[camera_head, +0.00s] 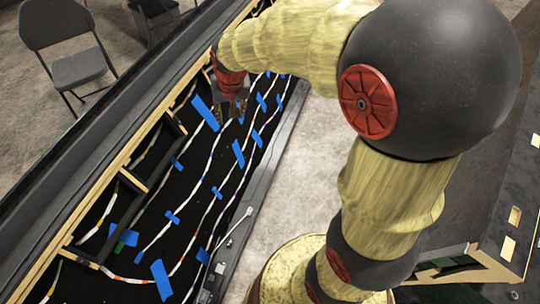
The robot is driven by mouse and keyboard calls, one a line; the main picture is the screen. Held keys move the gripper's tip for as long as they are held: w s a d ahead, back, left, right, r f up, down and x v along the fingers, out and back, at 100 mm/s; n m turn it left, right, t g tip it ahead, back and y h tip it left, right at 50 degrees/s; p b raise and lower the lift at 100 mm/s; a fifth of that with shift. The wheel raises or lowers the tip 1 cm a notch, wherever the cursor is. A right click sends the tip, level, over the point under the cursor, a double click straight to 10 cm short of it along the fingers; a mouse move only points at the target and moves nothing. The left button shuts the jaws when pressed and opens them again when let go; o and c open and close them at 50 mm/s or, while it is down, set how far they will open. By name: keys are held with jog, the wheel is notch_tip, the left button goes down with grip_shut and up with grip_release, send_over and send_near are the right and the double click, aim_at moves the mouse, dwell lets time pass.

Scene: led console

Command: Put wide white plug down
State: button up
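My gripper (232,112) hangs over the far part of the black cable bed, pointing down. It is small and partly dark, and I cannot tell whether its fingers are open, shut or holding something. A small white plug-like end (249,210) of a white cable lies on the grey right-hand edge of the console, well nearer than my gripper. I cannot tell whether it is the wide white plug. No plug can be made out at my fingertips.
Several white cables run along the black bed (185,190), held by strips of blue tape (162,280). A wooden frame (130,178) borders it on the left. A grey folding chair (75,55) stands at the top left. Concrete floor (290,190) is clear right of the console.

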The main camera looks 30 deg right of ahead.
jog(key=s+r+n+t, duration=0.1)
jog(key=s+r, duration=0.3)
jog(key=s, duration=0.8)
jog(key=s+a+r+n, duration=0.1)
jog(key=s+r, duration=0.4)
jog(key=s, duration=0.8)
jog(key=shift+s+r+n+t, duration=0.15)
jog(key=shift+n+t, duration=0.25)
jog(key=shift+n, duration=0.3)
jog(key=shift+r, duration=0.15)
notch_tip(320, 180, up, 2)
jog(key=shift+r+p, duration=0.1)
jog(key=shift+p, duration=1.05)
jog(key=shift+c, duration=0.9)
